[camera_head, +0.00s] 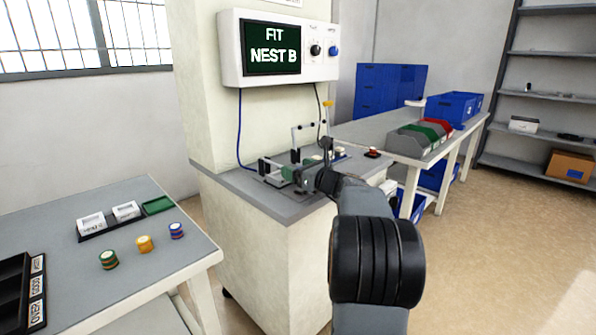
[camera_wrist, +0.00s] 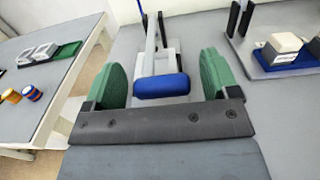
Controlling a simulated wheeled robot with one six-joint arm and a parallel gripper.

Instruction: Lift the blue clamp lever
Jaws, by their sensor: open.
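The blue clamp lever shows in the wrist view as a rounded blue grip (camera_wrist: 161,86) on a grey arm, above a pale block on the grey bench top. My gripper (camera_wrist: 162,75) has two green fingers, one on each side of the blue grip, with visible gaps between them and it. The fingers are open and hold nothing. In the head view my gripper (camera_head: 300,175) is at the fixture on the bench, and my arm partly hides that area. I cannot make out the blue grip there.
A screen reading "FIT NEST B" (camera_head: 272,46) hangs above the bench (camera_head: 235,182). In the wrist view, a second fixture holds a white block (camera_wrist: 285,42) at right. A side table (camera_head: 150,235) at left carries colored stacks and trays. Posts (camera_wrist: 238,18) stand near the right finger.

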